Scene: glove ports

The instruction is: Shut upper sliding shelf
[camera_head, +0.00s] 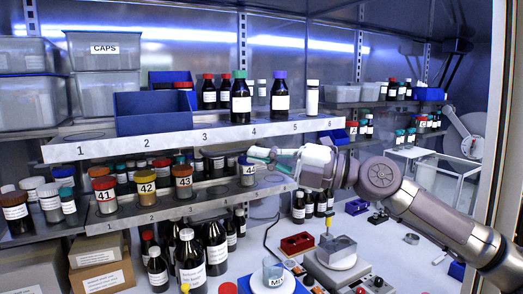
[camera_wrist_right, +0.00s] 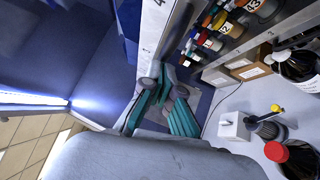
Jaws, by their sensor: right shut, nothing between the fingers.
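The upper sliding shelf (camera_head: 110,150) has a long white front strip numbered 1 to 6. It sticks out from the rack, with a blue bin and several bottles standing on it. My right gripper (camera_head: 258,157) comes in from the right, its fingers shut and empty. In the head view the fingertips appear just below the strip, around numbers 4 and 5. In the right wrist view the teal fingers (camera_wrist_right: 150,88) are beside the end of the strip (camera_wrist_right: 155,35); whether they touch it, I cannot tell. My left gripper is not in view.
A lower shelf (camera_head: 165,214) holds jars marked 41, 42, 43 and 44, close to my right gripper. The blue bin (camera_head: 153,112) stands on the upper shelf. Below are dark bottles (camera_head: 190,262), a beaker (camera_head: 273,272) and benchtop devices (camera_head: 336,252).

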